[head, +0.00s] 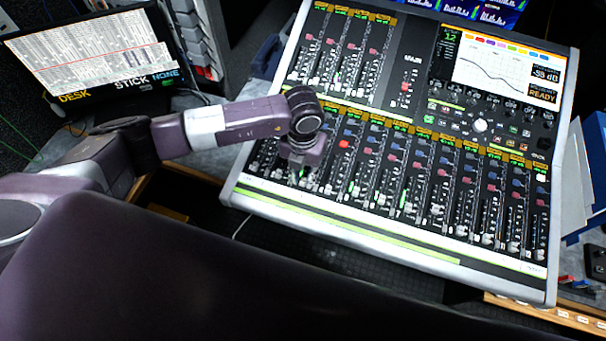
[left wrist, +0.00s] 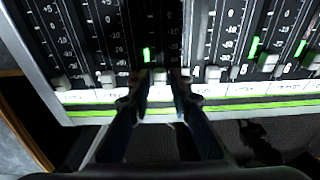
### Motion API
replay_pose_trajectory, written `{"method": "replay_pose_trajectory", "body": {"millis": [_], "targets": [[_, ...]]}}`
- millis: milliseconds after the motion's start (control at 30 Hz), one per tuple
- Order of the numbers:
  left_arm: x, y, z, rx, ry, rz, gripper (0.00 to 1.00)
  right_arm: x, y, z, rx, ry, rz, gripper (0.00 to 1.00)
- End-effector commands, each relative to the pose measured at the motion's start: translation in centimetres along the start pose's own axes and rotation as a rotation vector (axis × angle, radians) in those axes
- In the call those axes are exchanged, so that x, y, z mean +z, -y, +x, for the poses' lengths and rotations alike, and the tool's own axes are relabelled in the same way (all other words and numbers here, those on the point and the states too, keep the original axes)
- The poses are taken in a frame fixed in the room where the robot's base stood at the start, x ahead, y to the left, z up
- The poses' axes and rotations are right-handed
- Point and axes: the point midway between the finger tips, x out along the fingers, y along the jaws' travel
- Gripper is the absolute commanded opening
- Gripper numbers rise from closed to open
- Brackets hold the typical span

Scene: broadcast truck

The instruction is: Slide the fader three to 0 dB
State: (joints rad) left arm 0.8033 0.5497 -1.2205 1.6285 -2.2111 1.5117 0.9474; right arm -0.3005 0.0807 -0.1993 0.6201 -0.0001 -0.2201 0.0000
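The mixing console (head: 330,208) has a lower row of channel faders. In the left wrist view, the cap of fader three (left wrist: 158,77) sits near the bottom of its slot, beside a small green level light. My left gripper (left wrist: 158,84) is open, with one fingertip on each side of this cap. Gaps seem to show between cap and fingers; I cannot tell whether either touches. In the head view my left gripper (head: 298,178) points down at the left part of the lower row and hides some caps. My right gripper is not in view.
Neighbouring fader caps (left wrist: 107,77) and (left wrist: 213,73) stand close on both sides. A monitor (head: 95,60) at left reads DESK STICK NONE. The console's front edge (head: 340,222) is clear.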

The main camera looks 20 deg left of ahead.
Motion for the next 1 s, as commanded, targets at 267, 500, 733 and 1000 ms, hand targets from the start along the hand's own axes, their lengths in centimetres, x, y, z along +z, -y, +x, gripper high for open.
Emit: {"method": "replay_pose_trajectory", "body": {"millis": [267, 500, 733, 1000], "targets": [[0.0, 0.0, 0.1, 0.000, 0.000, 0.001, 0.14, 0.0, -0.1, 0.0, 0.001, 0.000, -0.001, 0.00], [0.0, 0.0, 0.1, 0.000, 0.000, 0.000, 0.00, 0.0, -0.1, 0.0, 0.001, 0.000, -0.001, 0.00], [0.0, 0.0, 0.1, -0.001, 0.000, 0.000, 0.00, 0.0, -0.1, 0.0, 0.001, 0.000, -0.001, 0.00], [3.6, 0.0, 0.2, 0.001, 0.006, -0.002, 0.00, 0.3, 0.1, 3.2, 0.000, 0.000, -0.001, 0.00]]}}
